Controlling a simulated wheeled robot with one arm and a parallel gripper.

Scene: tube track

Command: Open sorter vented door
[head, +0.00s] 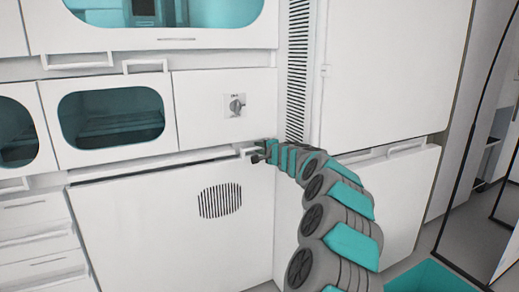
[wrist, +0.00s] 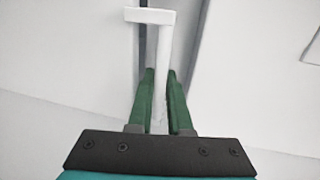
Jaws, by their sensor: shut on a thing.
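The vented door (head: 150,225) is a white panel with a dark slotted oval vent, below the counter in the head view. It looks shut or nearly so; I cannot tell if it is slightly ajar. Its white handle (head: 247,152) is at the door's upper right corner. My gripper (head: 262,155) reaches it from the right. In the wrist view the white handle bar (wrist: 165,50) runs between the green fingers of my gripper (wrist: 160,95), which are shut on it. Part of the handle is hidden by the fingers.
A panel with a knob (head: 236,106) and a windowed door (head: 112,115) are above the vented door. Drawers (head: 38,220) stand at left. A tall white cabinet (head: 390,70) is at right. A teal bin (head: 435,277) sits on the floor at lower right.

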